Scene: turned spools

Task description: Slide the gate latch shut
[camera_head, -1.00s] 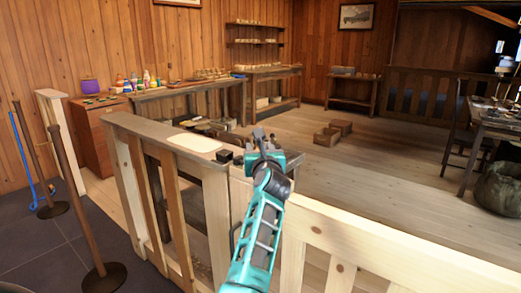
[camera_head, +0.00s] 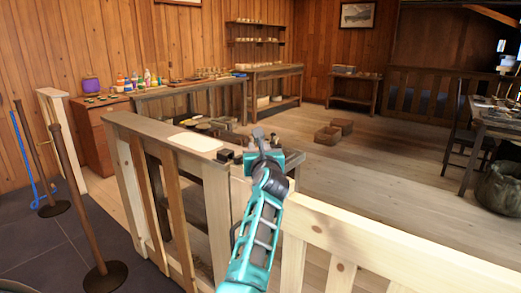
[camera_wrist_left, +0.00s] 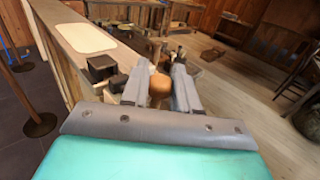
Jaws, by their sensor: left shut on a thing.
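The wooden gate (camera_head: 185,215) has slats and a flat top, and meets a pale fence (camera_head: 380,250) on its right. A small black latch block (camera_head: 225,155) sits on the top near that meeting place; it also shows in the left wrist view (camera_wrist_left: 101,67), with a second dark piece beside it (camera_wrist_left: 117,83). My left gripper (camera_head: 263,137) is over the top rail just right of the block. In the left wrist view its fingers (camera_wrist_left: 159,80) are shut on a rounded brown wooden knob (camera_wrist_left: 159,90). The bolt under the knob is hidden. My right gripper is not in view.
A cream sheet (camera_head: 195,142) lies on the top left of the block. A post on a round base (camera_head: 105,277) stands at the left. Workbenches (camera_head: 190,90) line the back wall. The wooden floor (camera_head: 385,165) beyond the fence is mostly clear.

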